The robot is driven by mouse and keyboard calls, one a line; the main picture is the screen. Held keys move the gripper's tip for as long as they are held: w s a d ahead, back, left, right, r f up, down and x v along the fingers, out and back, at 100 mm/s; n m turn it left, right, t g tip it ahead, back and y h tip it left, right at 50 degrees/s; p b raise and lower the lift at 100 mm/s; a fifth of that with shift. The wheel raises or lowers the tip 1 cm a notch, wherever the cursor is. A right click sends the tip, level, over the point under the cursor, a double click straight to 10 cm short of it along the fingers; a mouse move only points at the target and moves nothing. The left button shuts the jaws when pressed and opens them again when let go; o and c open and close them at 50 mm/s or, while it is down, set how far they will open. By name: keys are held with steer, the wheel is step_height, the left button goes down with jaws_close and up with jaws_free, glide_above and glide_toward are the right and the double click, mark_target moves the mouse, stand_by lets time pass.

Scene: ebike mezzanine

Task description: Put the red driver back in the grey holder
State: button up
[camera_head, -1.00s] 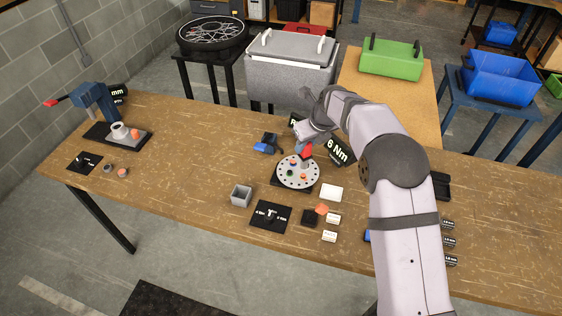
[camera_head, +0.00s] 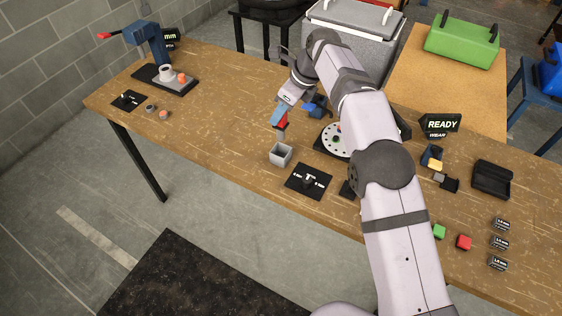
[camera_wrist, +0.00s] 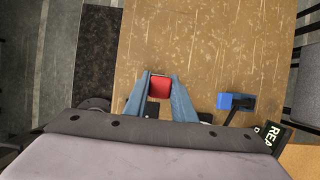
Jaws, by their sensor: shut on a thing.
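The red driver (camera_head: 283,118) is held in my gripper (camera_head: 279,115), its tip pointing down over the grey holder. The grey holder (camera_head: 281,155) is an open square box on the wooden table; the driver looks to be above its opening, but I cannot tell whether the tip is inside. In the wrist view the red top of the driver (camera_wrist: 161,86) sits between the two blue-grey fingers of my gripper (camera_wrist: 160,76). The holder cannot be made out in the wrist view.
A black plate with a small post (camera_head: 309,181) lies right of the holder. A round disc with holes (camera_head: 336,140) is partly behind my arm. A blue tool (camera_head: 316,107) stands behind the holder.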

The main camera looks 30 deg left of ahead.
mark_target(281, 137)
steer(key=shift+f+p, duration=1.2)
steer(key=shift+f, duration=3.75)
steer(key=o, duration=1.1)
steer(key=shift+f, duration=0.2)
steer(key=shift+c, duration=0.2)
steer(key=shift+r, duration=0.1)
steer(key=b+v, duration=0.3)
steer(key=v, duration=0.9)
steer(key=shift+d+r, duration=0.1)
